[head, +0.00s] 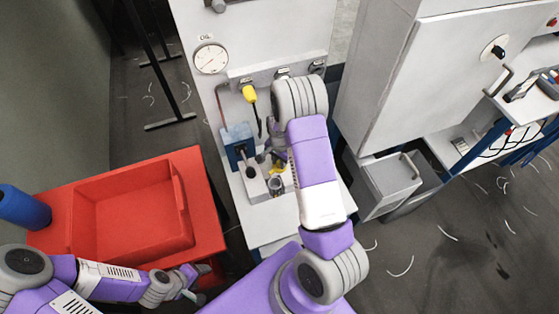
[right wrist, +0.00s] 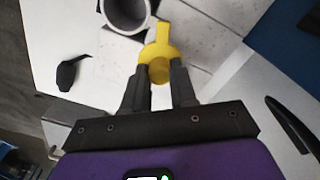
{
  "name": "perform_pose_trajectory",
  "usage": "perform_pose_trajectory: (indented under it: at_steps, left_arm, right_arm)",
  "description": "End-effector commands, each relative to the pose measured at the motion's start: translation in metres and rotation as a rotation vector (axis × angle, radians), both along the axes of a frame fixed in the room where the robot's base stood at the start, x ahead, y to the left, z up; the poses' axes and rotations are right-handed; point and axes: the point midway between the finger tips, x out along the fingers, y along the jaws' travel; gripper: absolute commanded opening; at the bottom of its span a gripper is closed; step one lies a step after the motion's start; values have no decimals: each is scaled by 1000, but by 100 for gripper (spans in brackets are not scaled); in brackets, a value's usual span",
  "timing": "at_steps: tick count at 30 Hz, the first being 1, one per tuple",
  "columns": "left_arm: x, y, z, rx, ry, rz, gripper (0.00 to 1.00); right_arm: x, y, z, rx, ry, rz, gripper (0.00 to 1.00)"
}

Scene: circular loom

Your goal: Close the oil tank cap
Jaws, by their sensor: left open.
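The yellow oil tank cap (right wrist: 158,52) is in the right wrist view, with a round body and a narrow tab. It lies beside the rim of a grey round open neck (right wrist: 126,12); whether they touch is unclear. My right gripper (right wrist: 160,75) has its fingers against both sides of the cap and looks shut on it. In the head view a bit of yellow (head: 277,169) shows by the grey neck (head: 275,185), and my right arm partly hides this spot. My left gripper (head: 195,287) is open and empty at the red table's front right corner.
A red tray (head: 130,243) stands on the red table with a blue cylinder (head: 22,208). A grey cabinet (head: 400,90) stands to the right.

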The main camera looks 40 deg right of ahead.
Motion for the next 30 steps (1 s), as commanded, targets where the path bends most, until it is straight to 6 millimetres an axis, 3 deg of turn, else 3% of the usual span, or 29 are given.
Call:
perform_pose_trajectory:
  at_steps: [1, 4, 19, 30]
  left_arm:
    - [0, 0, 0, 0, 0, 0, 63]
    - [0, 0, 0, 0, 0, 0, 63]
    - [0, 0, 3, 0, 0, 0, 63]
    - [0, 0, 15, 0, 0, 0, 63]
  right_arm:
    - [0, 0, 0, 0, 0, 0, 14]
    - [0, 0, 0, 0, 0, 0, 0]
    - [-2, 0, 1, 0, 0, -46, 0]
    - [-13, 2, 2, -1, 0, -309, 0]
